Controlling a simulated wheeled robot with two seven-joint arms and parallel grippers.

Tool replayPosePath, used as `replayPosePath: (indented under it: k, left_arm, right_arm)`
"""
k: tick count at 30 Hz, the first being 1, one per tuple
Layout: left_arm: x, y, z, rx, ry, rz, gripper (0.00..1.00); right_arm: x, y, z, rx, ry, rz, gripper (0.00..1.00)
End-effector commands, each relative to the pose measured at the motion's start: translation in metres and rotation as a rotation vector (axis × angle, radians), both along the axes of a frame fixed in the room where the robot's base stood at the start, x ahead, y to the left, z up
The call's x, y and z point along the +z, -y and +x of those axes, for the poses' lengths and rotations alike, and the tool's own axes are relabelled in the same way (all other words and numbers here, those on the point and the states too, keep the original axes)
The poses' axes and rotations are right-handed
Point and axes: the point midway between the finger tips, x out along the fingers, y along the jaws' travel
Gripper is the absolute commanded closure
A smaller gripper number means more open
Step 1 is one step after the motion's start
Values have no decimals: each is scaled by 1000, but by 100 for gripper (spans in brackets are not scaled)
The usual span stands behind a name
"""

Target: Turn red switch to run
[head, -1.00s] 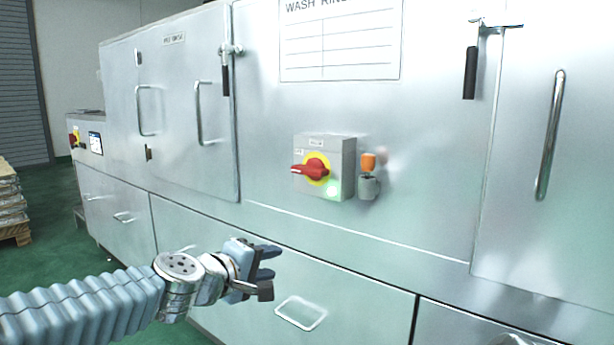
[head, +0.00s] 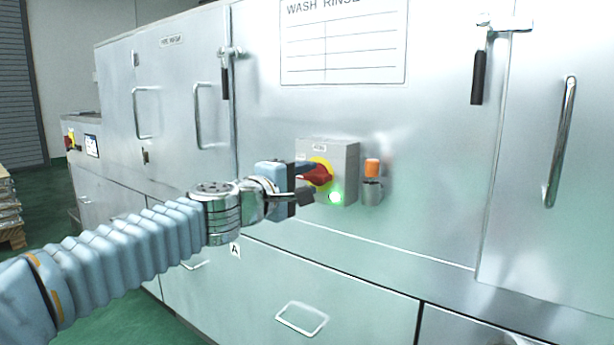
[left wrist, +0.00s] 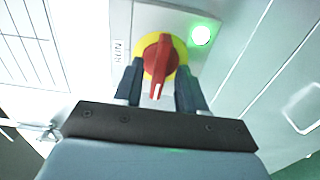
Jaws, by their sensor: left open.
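The red switch (head: 318,176) is a red handle on a yellow disc, on a grey box (head: 342,160) fixed to the steel machine front. In the left wrist view the red handle (left wrist: 158,62) points toward my gripper, with a RUN label beside the disc. My left gripper (head: 308,182) is at the switch, its fingers partly over the handle in the head view. In the left wrist view the open fingers (left wrist: 158,88) stand on either side of the handle, with gaps visible. Contact cannot be told. My right gripper is not in view.
A lit green lamp (head: 336,197) sits on the box's lower front. An orange-topped fitting (head: 371,180) is just right of the box. Door handles (head: 560,142) and a black latch lever (head: 477,77) stick out from the steel panels. Green floor shows at lower left.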

Motion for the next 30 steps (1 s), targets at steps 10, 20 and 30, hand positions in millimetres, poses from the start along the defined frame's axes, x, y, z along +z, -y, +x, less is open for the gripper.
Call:
replayPosePath:
  k: [10, 20, 30]
  left_arm:
    - [0, 6, 9, 0, 1, 2, 60]
    - [0, 6, 8, 0, 1, 1, 99]
    - [-1, 6, 8, 0, 7, 10, 100]
  right_arm:
    - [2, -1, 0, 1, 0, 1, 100]
    - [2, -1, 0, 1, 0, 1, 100]
    - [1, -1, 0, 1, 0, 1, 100]
